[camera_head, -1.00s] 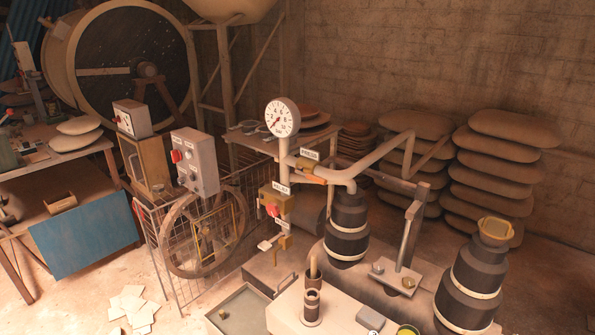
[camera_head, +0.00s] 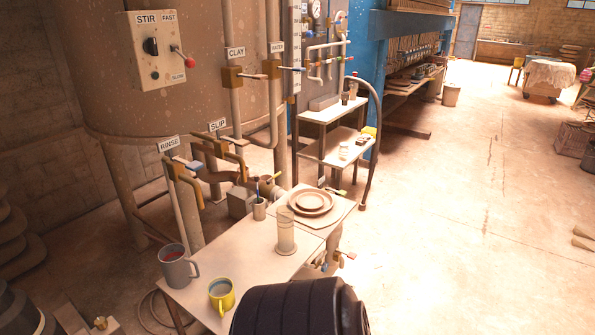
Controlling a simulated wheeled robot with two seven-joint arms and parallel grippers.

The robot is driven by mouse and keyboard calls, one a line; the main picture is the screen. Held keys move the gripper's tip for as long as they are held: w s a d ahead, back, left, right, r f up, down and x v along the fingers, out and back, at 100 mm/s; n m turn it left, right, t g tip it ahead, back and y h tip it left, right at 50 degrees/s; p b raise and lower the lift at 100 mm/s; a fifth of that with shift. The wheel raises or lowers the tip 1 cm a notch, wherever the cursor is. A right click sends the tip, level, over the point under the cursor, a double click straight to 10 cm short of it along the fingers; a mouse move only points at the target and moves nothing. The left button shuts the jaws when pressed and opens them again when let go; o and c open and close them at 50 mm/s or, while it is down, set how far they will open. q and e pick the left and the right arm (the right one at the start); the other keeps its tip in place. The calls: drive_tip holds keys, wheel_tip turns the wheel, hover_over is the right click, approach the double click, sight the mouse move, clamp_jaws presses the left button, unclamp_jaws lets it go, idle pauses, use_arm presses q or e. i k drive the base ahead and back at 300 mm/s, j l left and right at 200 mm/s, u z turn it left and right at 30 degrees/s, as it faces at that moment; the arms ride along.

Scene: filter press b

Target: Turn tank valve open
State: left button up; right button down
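A large tan tank (camera_head: 205,85) stands on legs at the upper left. Pipes with labelled valves are at its front. The CLAY valve (camera_head: 232,77) and the WATER valve (camera_head: 273,68) have brass bodies and levers sticking out to the right, the WATER one blue-tipped. Below, the SLIP valve (camera_head: 216,137) and the RINSE valve (camera_head: 177,168) have brass bodies and handles. No label reading "tank" is legible, and I cannot tell whether any valve is open. Neither gripper is in view.
A STIR control box (camera_head: 160,50) with a red-knobbed lever hangs on the tank. A near table (camera_head: 245,240) carries a grey mug (camera_head: 175,267), a yellow mug (camera_head: 222,295) and plates (camera_head: 311,203). A dark ribbed shape covers its near end. The floor (camera_head: 470,220) to the right is open.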

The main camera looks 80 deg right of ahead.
sight(274, 177)
drive_tip(key=l+z, duration=0.25)
drive_tip(key=z, duration=0.15)
drive_tip(key=k+l+z, duration=0.1)
drive_tip(key=l+z, duration=0.45)
drive_tip(key=z, duration=0.2)
drive_tip(key=l+z, duration=0.25)
drive_tip(key=z, duration=0.15)
